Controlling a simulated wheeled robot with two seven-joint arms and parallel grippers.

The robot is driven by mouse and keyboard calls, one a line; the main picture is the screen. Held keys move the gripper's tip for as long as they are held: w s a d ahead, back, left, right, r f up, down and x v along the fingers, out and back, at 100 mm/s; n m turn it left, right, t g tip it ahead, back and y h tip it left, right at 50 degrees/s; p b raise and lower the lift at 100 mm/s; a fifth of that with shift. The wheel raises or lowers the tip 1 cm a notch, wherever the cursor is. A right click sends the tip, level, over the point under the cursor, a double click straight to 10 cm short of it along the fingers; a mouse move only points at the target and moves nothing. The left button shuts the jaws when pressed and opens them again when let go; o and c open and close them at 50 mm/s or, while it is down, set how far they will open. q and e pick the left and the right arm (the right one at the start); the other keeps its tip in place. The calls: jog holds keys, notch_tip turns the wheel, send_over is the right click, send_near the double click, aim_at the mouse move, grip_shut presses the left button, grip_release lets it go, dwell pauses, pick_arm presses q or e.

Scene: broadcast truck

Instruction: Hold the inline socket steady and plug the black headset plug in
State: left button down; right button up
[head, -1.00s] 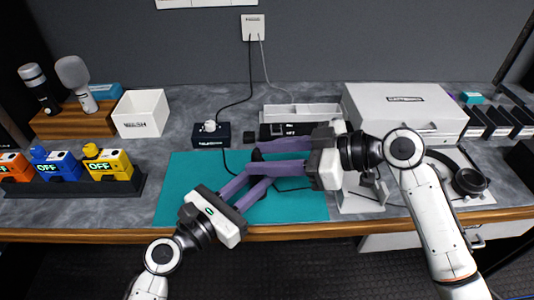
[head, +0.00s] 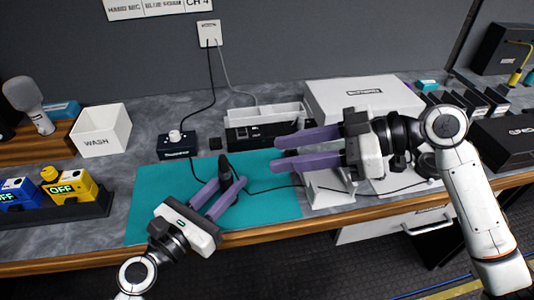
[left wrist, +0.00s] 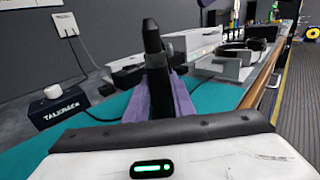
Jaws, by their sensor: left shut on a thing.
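My left gripper (head: 232,183) is shut on a black upright piece, which I take to be the inline socket (head: 225,171), above the teal mat (head: 150,215). In the left wrist view the black piece (left wrist: 155,65) stands between the fingers, with a narrower tip on top. I cannot tell whether that tip is the headset plug seated in the socket; no separate plug is clear. My right gripper (head: 274,154) is open and looks empty, its fingers pointing left, to the right of the held piece and apart from it.
The talkback box (head: 178,146) stands behind the mat, with a thin cable leading towards the mat. Another dark cable runs right from near the left gripper towards the headset (head: 428,162). A white bin (head: 101,130), trays (head: 265,115) and a white case (head: 362,98) line the back.

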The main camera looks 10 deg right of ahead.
jog(key=shift+s+d+r, duration=0.15)
jog(key=shift+d, duration=0.15)
pick_arm(q)
jog(key=c, duration=1.4)
grip_release()
jog(key=shift+c, duration=0.2)
